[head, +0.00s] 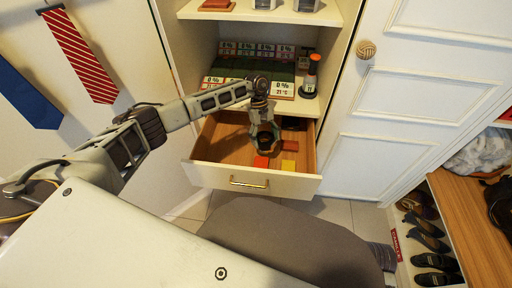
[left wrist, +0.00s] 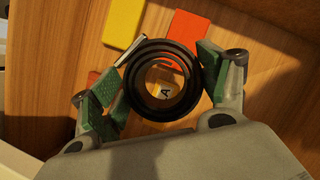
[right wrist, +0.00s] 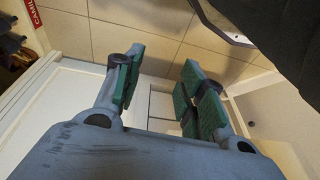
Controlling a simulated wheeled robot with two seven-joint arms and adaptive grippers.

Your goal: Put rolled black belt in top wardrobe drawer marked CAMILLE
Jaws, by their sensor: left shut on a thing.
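The rolled black belt (left wrist: 134,82) is a dark coil held between the fingers of my left gripper (left wrist: 160,88). In the head view the left gripper (head: 263,132) hangs over the open wooden drawer (head: 212,145) below the shelves, with the belt at its fingertips. The drawer has a cream front and a brass handle (head: 249,183); no name is readable on it. Through the coil's hole I see a letter A on a pale surface. My right gripper (right wrist: 158,86) is open and empty in the right wrist view, and outside the head view.
Red (left wrist: 187,35) and yellow (left wrist: 123,22) blocks lie in the drawer. Above it, a shelf carries a box with dark green panels (head: 250,68) and an orange-topped bottle (head: 312,75). A white door (head: 390,120) stands right, beside shoe cubbies with a red label (head: 397,244), partly reading CAMI in the right wrist view.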

